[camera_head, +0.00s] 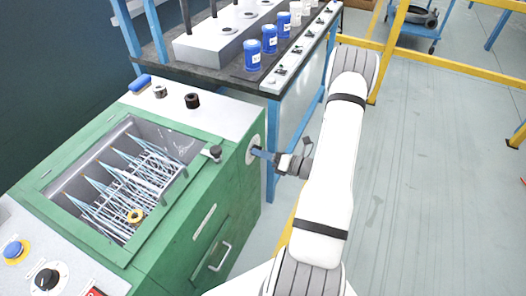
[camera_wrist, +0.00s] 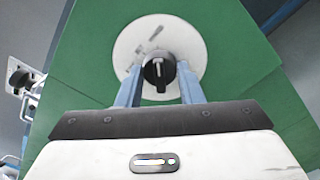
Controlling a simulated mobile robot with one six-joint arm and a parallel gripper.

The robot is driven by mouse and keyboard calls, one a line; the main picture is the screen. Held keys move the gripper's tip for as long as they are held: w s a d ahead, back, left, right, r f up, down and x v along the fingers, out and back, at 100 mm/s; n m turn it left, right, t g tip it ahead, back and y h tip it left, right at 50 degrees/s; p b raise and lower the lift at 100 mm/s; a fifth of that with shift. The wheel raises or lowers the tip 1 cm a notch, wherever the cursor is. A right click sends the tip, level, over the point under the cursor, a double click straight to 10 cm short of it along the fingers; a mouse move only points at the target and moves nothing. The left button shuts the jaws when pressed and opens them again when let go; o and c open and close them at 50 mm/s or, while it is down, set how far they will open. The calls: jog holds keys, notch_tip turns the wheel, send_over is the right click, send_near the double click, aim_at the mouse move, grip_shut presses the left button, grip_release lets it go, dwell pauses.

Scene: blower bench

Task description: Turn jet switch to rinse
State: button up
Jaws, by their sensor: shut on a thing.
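The jet switch is a black knob (camera_wrist: 158,72) with a pale pointer line, on a round white plate (camera_wrist: 190,43) on the green side panel. In the wrist view the pointer line stands about upright in the picture. The plate's markings are too small to read. My gripper (camera_wrist: 158,90) has its two blue fingers on either side of the knob, shut on it. In the head view my gripper (camera_head: 262,154) reaches the white plate (camera_head: 252,150) on the machine's right side; the knob is hidden there behind the fingers.
The green machine (camera_head: 215,225) has an open basin with a rack of pale spikes (camera_head: 135,185). A drawer handle (camera_head: 220,257) sticks out below the plate. A bench (camera_head: 240,75) with blue jars stands behind. Yellow rails (camera_head: 440,60) stand at right; the floor (camera_head: 430,180) is clear.

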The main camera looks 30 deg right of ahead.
jog(key=shift+w+d+r, duration=0.1)
jog(key=shift+r, duration=0.05)
jog(key=o, duration=1)
jog(key=shift+c, duration=0.2)
jog(key=v, duration=0.7)
jog(key=shift+s+d, duration=0.25)
jog(key=shift+s, duration=0.1)
jog(key=shift+s, duration=0.1)
